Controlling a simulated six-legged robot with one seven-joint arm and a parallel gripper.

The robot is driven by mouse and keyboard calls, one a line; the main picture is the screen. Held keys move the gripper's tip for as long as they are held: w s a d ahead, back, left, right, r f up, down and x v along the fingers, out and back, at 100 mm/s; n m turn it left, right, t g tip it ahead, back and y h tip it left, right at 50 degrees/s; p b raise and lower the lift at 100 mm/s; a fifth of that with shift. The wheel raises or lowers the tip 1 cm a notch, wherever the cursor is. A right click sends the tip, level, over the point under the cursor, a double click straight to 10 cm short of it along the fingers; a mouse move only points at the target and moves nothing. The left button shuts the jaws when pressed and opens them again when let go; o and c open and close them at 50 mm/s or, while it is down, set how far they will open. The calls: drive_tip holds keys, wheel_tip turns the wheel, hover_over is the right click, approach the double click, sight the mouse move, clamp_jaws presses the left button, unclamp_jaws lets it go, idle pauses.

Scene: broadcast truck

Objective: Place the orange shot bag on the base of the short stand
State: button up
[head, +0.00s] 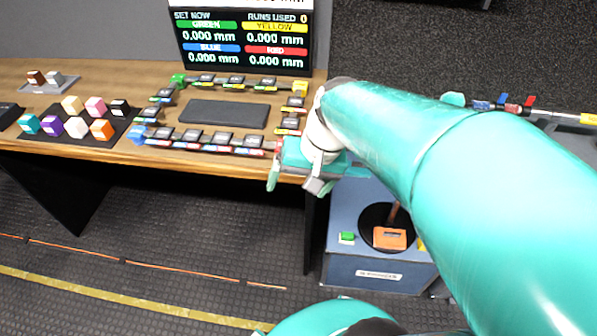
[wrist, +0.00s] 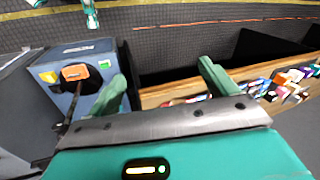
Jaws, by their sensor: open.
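The orange shot bag (head: 390,238) lies on the round black base (head: 374,215) of a stand on top of a blue case. It also shows in the wrist view (wrist: 75,72), on the dark base (wrist: 88,84). The stand's thin pole (head: 394,211) rises behind the bag and my arm hides its upper part, so its height cannot be told. My gripper (head: 295,186) is open and empty, near the desk's front edge, up and left of the bag and apart from it. Its two spread fingers show in the wrist view (wrist: 165,84).
The blue case (head: 345,268) also bears a green block (head: 347,238) and a partly hidden yellow one (head: 421,245). The wooden desk (head: 230,165) holds small coloured cubes (head: 78,126), a ring of modules and a dark pad (head: 224,113). The floor left of the case is clear.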

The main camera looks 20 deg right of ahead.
drive_tip(key=s+a+r+n+t+h, duration=0.1)
drive_tip(key=s+r+n+t+h, duration=0.2)
drive_tip(key=s+r+n, duration=0.1)
drive_tip(key=shift+s+r+t, duration=0.3)
drive_tip(key=shift+s+r, duration=0.25)
drive_tip(key=shift+r, duration=0.3)
drive_tip(key=shift+a, duration=0.1)
drive_tip(key=shift+c, duration=0.5)
